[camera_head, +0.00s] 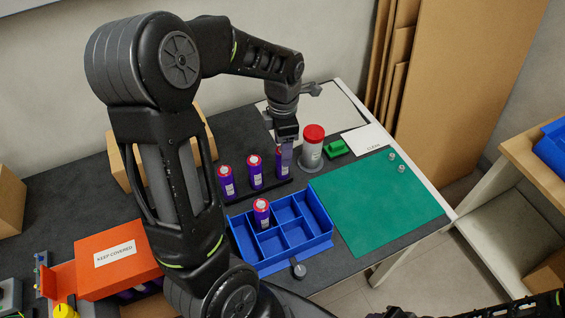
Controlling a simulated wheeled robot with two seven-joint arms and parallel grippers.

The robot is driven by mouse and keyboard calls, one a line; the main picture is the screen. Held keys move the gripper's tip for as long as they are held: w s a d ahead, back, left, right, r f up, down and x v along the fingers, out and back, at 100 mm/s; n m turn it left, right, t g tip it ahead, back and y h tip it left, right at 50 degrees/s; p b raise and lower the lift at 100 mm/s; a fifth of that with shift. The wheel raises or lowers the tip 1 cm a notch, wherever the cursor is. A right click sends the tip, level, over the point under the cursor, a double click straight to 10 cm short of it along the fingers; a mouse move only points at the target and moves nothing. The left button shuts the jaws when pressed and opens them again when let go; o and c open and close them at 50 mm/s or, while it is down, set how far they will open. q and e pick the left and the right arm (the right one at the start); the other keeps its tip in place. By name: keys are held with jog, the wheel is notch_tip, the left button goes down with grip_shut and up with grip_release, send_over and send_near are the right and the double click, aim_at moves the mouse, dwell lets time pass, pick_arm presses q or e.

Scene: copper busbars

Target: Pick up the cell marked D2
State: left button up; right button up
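Several purple cells with red-ringed tops are in view, and their markings are too small to read, so I cannot tell which is D2. Three stand in a dark holder: a left cell (227,182), a middle cell (255,172) and a right cell (281,163). Another cell (262,213) stands upright in a compartment of the blue divided tray (290,258). My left gripper (288,152) points down at the right cell and covers part of it; whether its fingers grip it is unclear. My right gripper (388,312) is at the bottom edge, dark and partly cut off.
A red-capped jar (313,150), a green block (336,148) and a white card (366,139) stand right of my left gripper. A green mat (372,205) is mostly bare. An orange cover (115,262) is at left; cardboard (470,80) leans behind.

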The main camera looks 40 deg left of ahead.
pick_arm(q)
jog(key=shift+f+p, duration=0.5)
jog(key=shift+f, duration=2.2)
jog(key=shift+c, duration=0.6)
grip_shut()
